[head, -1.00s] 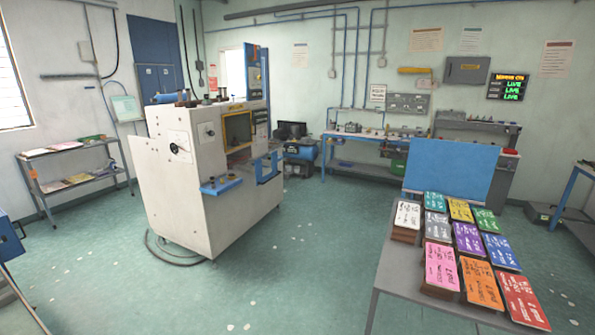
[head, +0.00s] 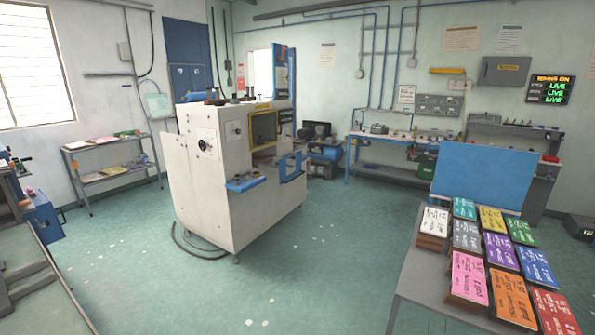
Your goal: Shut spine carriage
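A large cream machine (head: 235,175) stands on the green floor, left of the middle in the head view. It has a yellow-edged opening (head: 264,128) on its front right side. A blue bracket-like part (head: 291,166) sticks out at its right, and a blue shelf (head: 245,182) is on its front. Spools or knobs stand on its top. I cannot tell which part is the spine carriage or whether it is open. Neither of my grippers is in view.
A grey table (head: 421,288) with stacks of coloured cards and a blue board (head: 482,176) stands at the right. A shelf rack (head: 111,165) stands by the left wall, and a workbench (head: 397,168) at the back. The floor between machine and table is clear. A cable loops beside the machine.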

